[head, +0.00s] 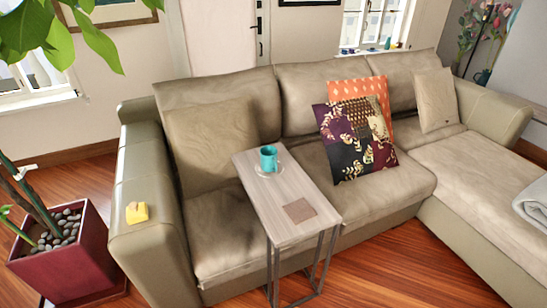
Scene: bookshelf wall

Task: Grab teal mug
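The teal mug (268,158) stands upright on a small pale saucer (270,172) near the far end of a narrow side table (265,200). The table has a light wood top and dark metal legs, and it stands against the front of the sofa. The mug's handle seems to face right. Nothing touches or covers the mug from this side. My gripper is not in view.
A beige sofa (225,240) with several cushions surrounds the table. A brown square coaster (300,210) lies on the tabletop. A yellow object (137,212) sits on the left armrest. A red planter (65,260) stands at left. Wooden floor (400,275) is clear in front.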

